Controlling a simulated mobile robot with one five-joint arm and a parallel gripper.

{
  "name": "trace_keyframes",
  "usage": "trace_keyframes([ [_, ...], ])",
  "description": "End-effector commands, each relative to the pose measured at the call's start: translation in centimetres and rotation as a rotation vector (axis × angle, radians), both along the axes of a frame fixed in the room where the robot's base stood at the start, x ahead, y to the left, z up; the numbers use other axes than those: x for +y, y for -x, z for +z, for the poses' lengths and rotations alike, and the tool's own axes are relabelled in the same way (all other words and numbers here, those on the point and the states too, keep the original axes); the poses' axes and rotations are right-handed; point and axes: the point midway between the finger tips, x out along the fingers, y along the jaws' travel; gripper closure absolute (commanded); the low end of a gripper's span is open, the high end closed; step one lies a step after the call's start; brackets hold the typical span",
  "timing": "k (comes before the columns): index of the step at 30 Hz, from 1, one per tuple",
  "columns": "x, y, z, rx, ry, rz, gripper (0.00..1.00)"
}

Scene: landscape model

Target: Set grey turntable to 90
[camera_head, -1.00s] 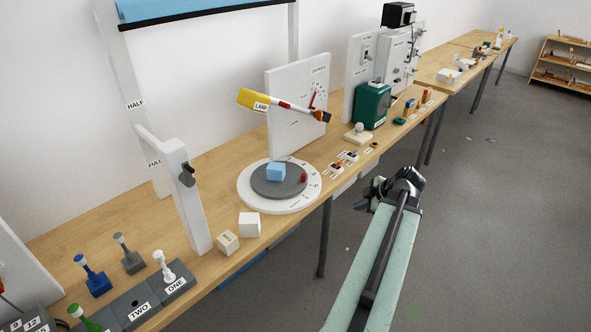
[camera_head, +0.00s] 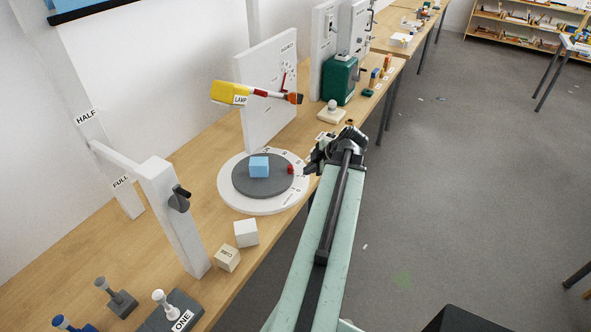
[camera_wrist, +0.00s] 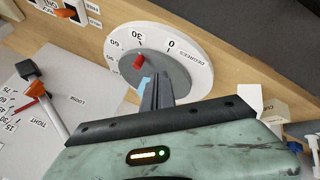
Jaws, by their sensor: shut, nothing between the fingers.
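The grey turntable (camera_head: 245,183) is a round disc on a white dial plate (camera_head: 228,194). A light blue block (camera_head: 259,167) sits on the disc. A red knob (camera_head: 291,169) stands near the disc's rim, on its right side in the head view. In the wrist view the red knob (camera_wrist: 140,62) is on the side of the 30 and 60 numbers; its exact reading cannot be told. My gripper (camera_head: 308,170) is shut and empty, just right of the knob and apart from it. In the wrist view my fingers (camera_wrist: 157,90) cover part of the disc and block.
A white cube (camera_head: 246,233) and a beige cube (camera_head: 228,258) lie in front left. A white post with a black handle (camera_head: 179,200) is further left. The floor at right is open.

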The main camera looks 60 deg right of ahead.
Motion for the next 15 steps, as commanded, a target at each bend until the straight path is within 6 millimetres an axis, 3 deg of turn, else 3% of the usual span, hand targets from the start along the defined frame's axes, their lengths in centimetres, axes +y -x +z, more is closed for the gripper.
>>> trace_keyframes([
  [12, -1.0, -5.1, -7.8, 0.0, 0.0, 0.002, 1.0],
  [14, -1.1, -5.9, -8.7, -0.001, 0.0, 0.001, 1.0],
  [15, -1.9, -6.4, -7.8, -0.001, 0.0, 0.001, 1.0],
])
